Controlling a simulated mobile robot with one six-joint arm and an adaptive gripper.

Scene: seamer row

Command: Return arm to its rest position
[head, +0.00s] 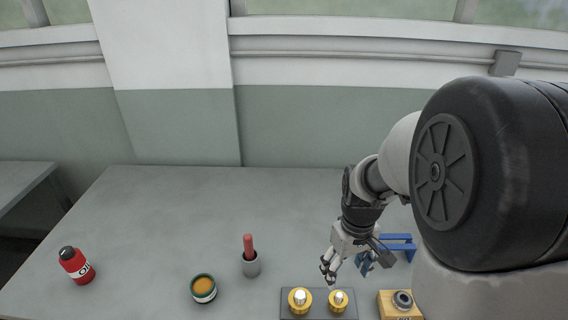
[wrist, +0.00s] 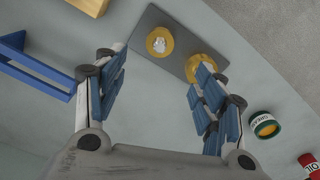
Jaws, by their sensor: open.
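My gripper (head: 346,268) hangs above the table (head: 150,225) at the right of the head view, with its fingers apart and nothing between them. In the wrist view its blue-padded fingers (wrist: 160,82) also stand apart and empty. Below it is a dark grey plate (head: 319,306) bearing two yellow round parts, a left one (head: 299,302) and a right one (head: 338,301), each with a pale top. In the wrist view one finger partly covers one yellow part (wrist: 201,65). My arm bends down from the right and hides the table behind it.
A blue stand (head: 399,243) is just right of my gripper. A wooden block (head: 393,311) with a dark ring is at front right. A grey cup (head: 251,265) with a red-handled tool, a grease tin (head: 203,289) and a red oil bottle (head: 76,265) stand left. The back left is clear.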

